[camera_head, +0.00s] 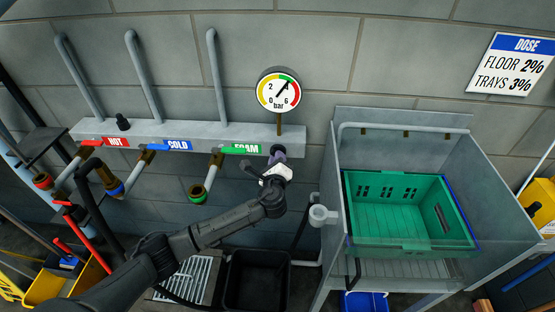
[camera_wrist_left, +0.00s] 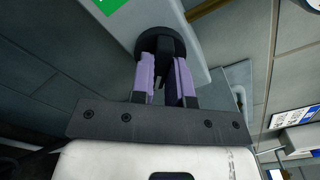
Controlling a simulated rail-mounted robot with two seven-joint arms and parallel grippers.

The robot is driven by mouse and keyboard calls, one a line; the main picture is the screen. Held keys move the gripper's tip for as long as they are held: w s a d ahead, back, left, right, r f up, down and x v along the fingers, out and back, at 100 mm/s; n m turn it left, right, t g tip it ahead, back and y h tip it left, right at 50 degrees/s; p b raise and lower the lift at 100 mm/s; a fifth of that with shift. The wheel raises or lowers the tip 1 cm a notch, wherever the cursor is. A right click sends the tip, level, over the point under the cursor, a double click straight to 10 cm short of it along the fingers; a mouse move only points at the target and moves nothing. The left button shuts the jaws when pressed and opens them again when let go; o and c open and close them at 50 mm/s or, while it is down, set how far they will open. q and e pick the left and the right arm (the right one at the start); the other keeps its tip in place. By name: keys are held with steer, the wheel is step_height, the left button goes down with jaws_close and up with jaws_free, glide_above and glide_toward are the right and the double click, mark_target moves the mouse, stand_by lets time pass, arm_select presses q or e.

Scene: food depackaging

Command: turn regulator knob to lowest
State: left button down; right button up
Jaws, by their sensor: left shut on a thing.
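The regulator knob (camera_wrist_left: 152,38) is a round black knob on the front of the grey manifold (camera_head: 190,132), below the pressure gauge. My left gripper (camera_wrist_left: 165,75) has its purple-lined fingers on either side of the knob's grip and is shut on it. In the head view my left gripper (camera_head: 278,160) covers most of the knob. The round gauge (camera_head: 278,90) is marked in bar; its needle points up and to the right, near the green band. My right gripper is not in view.
Red HOT (camera_head: 104,142), blue COLD (camera_head: 177,145) and green FOAM (camera_head: 240,149) labelled valves line the manifold to the left. A grey sink (camera_head: 490,218) with a green crate (camera_head: 402,244) stands to the right. A black bin (camera_head: 256,280) sits below my arm.

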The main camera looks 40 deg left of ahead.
arm_select(q)
steer(key=shift+r+n+b, duration=0.1)
steer(key=shift+n+b, duration=3.05)
steer(key=shift+n, duration=9.95)
steer(key=c, duration=1.1)
jaws_free()
